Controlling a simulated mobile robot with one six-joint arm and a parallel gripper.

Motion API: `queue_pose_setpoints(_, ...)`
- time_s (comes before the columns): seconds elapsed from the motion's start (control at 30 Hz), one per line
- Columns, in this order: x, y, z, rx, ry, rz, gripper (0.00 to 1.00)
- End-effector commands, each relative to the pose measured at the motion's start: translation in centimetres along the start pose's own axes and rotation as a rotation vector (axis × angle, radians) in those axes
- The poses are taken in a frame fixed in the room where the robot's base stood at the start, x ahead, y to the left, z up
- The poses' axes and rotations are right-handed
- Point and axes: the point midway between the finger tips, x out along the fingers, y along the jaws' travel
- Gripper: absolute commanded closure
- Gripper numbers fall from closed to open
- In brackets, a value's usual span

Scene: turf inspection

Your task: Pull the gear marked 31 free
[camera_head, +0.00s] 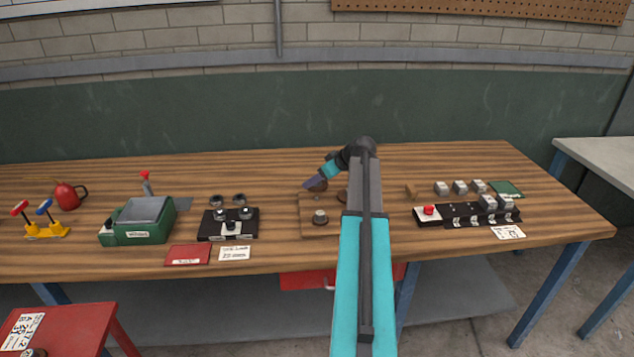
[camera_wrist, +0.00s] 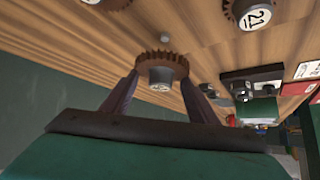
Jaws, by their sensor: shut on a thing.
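My gripper (camera_head: 317,183) is over the back left of a wooden gear board (camera_head: 308,230). In the wrist view its fingers are shut on the grey hub of a brown toothed gear (camera_wrist: 162,72); no number on it is readable. A small grey peg (camera_wrist: 164,38) shows beyond this gear, apart from it in the picture. I cannot tell how far the gear is off the board. A gear marked 21 (camera_wrist: 250,14) sits on the board, and another gear (camera_wrist: 108,3) is cut by the top edge. My arm partly hides the board in the head view.
A black fixture with knobs (camera_head: 228,225) and a green box (camera_head: 138,222) stand left of the board. A black strip with a red button (camera_head: 429,210) and several grey blocks lie right. The bench behind the board is mostly clear.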

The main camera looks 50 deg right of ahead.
Motion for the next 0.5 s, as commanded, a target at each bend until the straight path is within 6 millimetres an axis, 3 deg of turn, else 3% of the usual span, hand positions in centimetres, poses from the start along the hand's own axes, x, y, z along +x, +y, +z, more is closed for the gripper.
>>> queue_pose_setpoints(0.5,-1.02,-0.03,-1.04,0.0,0.0,-0.001,0.69)
